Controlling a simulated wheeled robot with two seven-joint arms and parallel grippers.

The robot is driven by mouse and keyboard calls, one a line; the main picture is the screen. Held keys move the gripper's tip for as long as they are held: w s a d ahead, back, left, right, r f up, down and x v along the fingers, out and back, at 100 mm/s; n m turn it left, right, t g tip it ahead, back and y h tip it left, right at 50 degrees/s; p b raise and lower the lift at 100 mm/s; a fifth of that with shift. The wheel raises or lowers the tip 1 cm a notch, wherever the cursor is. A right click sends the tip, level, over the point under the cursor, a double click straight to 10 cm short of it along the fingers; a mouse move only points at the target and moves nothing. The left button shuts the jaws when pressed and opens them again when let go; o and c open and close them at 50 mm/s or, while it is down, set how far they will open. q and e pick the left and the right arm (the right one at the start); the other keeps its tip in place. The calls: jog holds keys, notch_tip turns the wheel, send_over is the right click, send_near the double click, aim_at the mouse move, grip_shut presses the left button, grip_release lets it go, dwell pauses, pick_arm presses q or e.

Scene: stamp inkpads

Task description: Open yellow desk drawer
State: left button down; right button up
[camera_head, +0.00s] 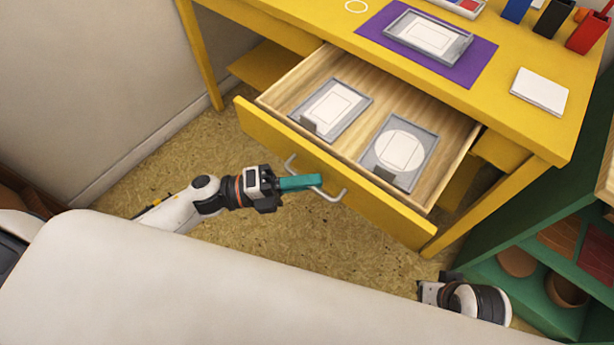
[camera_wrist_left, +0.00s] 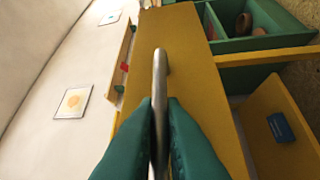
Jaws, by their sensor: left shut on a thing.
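The yellow desk (camera_head: 490,60) stands at the upper right of the head view. Its drawer (camera_head: 395,205) is pulled out, showing a wooden inside with two grey trays. A silver bar handle (camera_head: 336,196) is on the yellow drawer front. My left gripper (camera_head: 315,181) is at the handle, its teal fingers shut on the bar. In the left wrist view the teal fingers (camera_wrist_left: 165,135) close on both sides of the silver handle (camera_wrist_left: 159,85), with the yellow drawer front (camera_wrist_left: 200,70) behind. My right gripper (camera_head: 428,289) is partly visible low at the right; its fingers are not clear.
One drawer tray (camera_head: 361,105) bears a rectangle, the other (camera_head: 424,148) a circle. On the desk are a purple mat (camera_head: 375,27) with a grey tray, a white pad (camera_head: 540,90) and coloured containers. A green shelf (camera_head: 540,310) stands at the lower right. Floor shows left of the drawer.

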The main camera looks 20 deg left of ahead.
pick_arm(q)
jog(key=c, duration=1.8)
grip_release()
jog(key=shift+a, duration=0.1)
jog(key=v, duration=1.2)
pick_arm(e)
jog(key=shift+f, duration=0.4)
jog(key=shift+r, duration=0.1)
